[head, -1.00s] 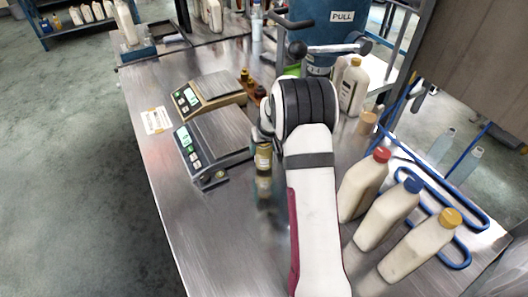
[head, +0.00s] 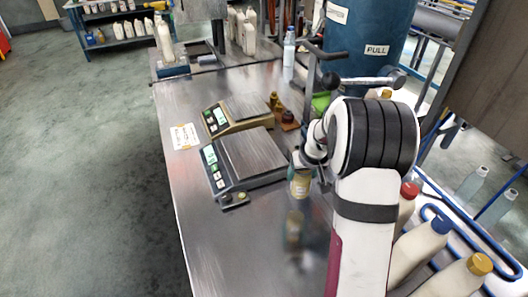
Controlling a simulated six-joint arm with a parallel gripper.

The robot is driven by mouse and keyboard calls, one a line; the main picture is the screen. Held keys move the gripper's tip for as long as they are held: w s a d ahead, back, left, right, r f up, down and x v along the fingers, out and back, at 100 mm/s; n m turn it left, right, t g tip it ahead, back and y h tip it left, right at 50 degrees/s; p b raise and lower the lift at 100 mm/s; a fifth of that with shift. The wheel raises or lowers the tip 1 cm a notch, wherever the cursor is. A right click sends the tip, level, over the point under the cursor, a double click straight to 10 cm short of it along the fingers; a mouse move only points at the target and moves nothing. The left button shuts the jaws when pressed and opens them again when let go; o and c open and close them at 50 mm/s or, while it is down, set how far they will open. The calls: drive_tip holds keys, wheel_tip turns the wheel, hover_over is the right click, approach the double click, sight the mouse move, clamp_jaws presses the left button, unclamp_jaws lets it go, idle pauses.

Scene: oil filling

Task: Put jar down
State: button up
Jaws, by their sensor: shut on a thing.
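The jar (head: 300,185) is small with a yellowish label. It hangs upright, close to the right edge of the front scale, in the head view. My gripper (head: 304,164) is shut on the jar's upper part, and my wrist partly hides the fingers. A blurred reflection of the jar shows on the steel table (head: 225,240) below it, with a gap between, so the jar appears held a little above the surface. The front scale (head: 245,160) has a lit display and an empty plate.
A second scale (head: 235,113) stands behind, with small brown bottles (head: 288,118) beside it. A blue drum (head: 368,45) is at the back. Bottles with red, blue (head: 441,224) and yellow caps stand right of my arm. The table's front left is clear.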

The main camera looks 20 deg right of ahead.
drive_tip(key=w+a+r+n, duration=0.1)
drive_tip(key=w+a+r, duration=0.35)
drive_tip(key=w, duration=0.45)
drive_tip(key=w+a+r, duration=0.3)
drive_tip(key=w+r, duration=0.2)
drive_tip(key=w, duration=0.4)
wheel_tip(320, 180, down, 9)
drive_tip(key=shift+d+f, duration=0.1)
drive_tip(key=shift+f, duration=0.05)
drive_tip(key=shift+f, duration=0.1)
drive_tip(key=o, duration=1.5)
